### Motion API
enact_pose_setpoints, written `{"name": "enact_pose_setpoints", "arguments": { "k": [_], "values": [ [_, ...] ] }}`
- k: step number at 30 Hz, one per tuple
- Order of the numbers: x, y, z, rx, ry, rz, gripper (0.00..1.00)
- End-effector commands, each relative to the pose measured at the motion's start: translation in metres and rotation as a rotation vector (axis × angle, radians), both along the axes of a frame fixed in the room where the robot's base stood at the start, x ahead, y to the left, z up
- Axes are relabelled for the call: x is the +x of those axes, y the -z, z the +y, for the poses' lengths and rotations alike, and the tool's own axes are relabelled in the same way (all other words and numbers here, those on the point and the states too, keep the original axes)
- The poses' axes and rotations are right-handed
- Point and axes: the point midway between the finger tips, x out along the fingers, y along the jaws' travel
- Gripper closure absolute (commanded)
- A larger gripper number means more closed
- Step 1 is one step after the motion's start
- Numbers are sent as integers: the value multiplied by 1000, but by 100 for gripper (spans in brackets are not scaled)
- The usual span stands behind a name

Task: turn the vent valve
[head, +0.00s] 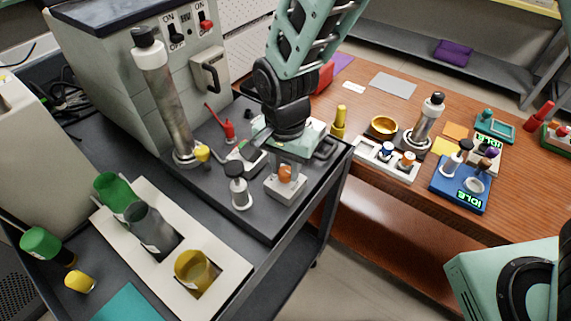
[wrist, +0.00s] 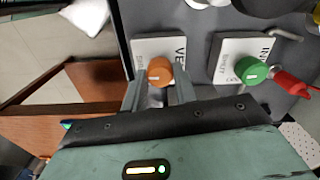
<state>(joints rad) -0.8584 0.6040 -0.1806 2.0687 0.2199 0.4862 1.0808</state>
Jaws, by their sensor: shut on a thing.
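The vent valve has an orange knob with a white mark (wrist: 159,72) on a white block labelled VENT (wrist: 172,46). In the head view the orange knob (head: 285,173) sits on its white block (head: 286,189) near the front right edge of the dark cart top. My gripper (wrist: 158,88) is shut on the orange knob, one finger on each side of it. The knob's white mark lies roughly sideways in the wrist view.
A green knob (wrist: 252,71) on a white block stands right of the vent valve in the wrist view, with a red-handled tool (wrist: 292,84) beside it. A tall metal cylinder (head: 164,95) stands further left.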

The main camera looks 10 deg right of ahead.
Motion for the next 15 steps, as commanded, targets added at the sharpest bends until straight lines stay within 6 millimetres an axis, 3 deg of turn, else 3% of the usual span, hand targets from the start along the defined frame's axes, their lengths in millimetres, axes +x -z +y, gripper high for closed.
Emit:
{"name": "enact_pose_setpoints", "arguments": {
  "k": [8, 15],
  "values": [
    [0, -1, 0, 0, -88, 1, 94],
    [1, -2, 0, 1, -273, 1, 94]
  ]
}}
